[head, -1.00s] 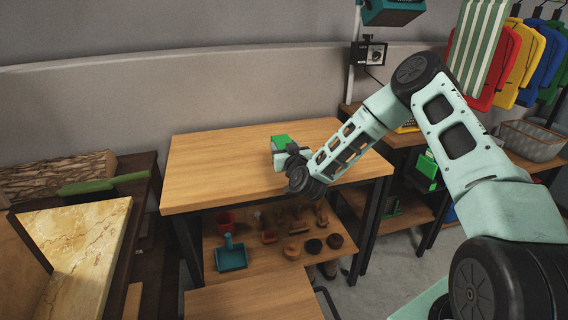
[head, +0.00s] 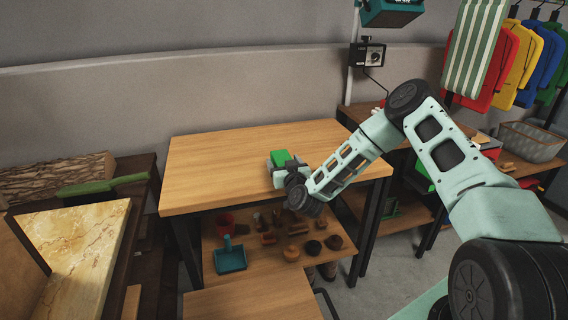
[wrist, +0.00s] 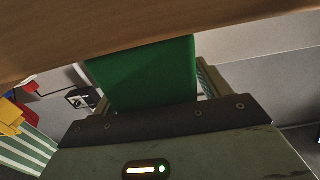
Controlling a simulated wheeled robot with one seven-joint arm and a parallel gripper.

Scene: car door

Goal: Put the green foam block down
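The green foam block (head: 281,158) is at my gripper (head: 283,167), over the right part of the wooden table top (head: 215,165). In the wrist view the block (wrist: 145,75) fills the space in front of the gripper's dark front edge, with finger parts close along its sides. My gripper looks shut on the block. The block's far end meets the brown table surface (wrist: 100,30) in the wrist view. Whether it touches the wood or hangs just above it, I cannot tell.
The table top left of the gripper is clear. A shelf below holds a teal dustpan (head: 230,257) and several small items. A marble slab (head: 75,245) and a green-bladed tool (head: 102,186) are at left. A wire basket (head: 530,142) stands at right.

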